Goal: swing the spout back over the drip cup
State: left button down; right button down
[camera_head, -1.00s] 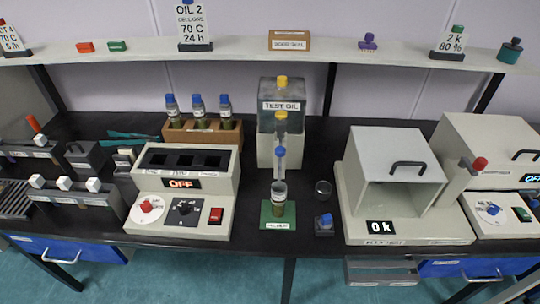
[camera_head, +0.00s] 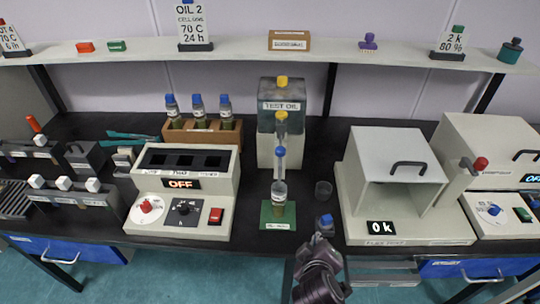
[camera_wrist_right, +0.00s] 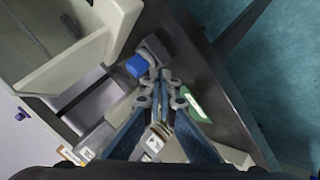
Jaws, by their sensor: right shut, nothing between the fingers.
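The oil tank (camera_head: 281,99), labelled TEST OIL, stands at the back middle with a yellow-handled tap. Its spout (camera_head: 280,168), with a blue knob (camera_head: 280,151), points forward over a vial (camera_head: 279,193) on a green mat (camera_head: 265,215). The drip cup (camera_head: 324,187), small and dark, stands to the right, apart from the spout. My right gripper (camera_head: 319,240) is shut and empty at the bench's front edge, just before a small grey block with a blue top (camera_head: 325,221). The wrist view shows its closed fingertips (camera_wrist_right: 161,76) beside that blue top (camera_wrist_right: 136,66). My left gripper is out of view.
A heater block (camera_head: 185,185) reading OFF stands left of the mat, with a wooden vial rack (camera_head: 203,134) behind.

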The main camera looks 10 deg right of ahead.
aim_at(281, 149)
jog(key=w+a+r+n+t, duration=0.8)
jog(key=w+a+r+n, duration=0.2)
jog(key=a+r, duration=0.4)
jog(key=shift+w+r+y, duration=0.3)
jog(key=shift+w+r, duration=0.15)
jog(key=shift+w, duration=0.3)
jog(key=w+d+p, duration=0.5)
jog(key=w, duration=0.2)
jog(key=shift+w+d+p, duration=0.3)
jog(key=shift+w, duration=0.05)
jog(key=shift+d, duration=0.1)
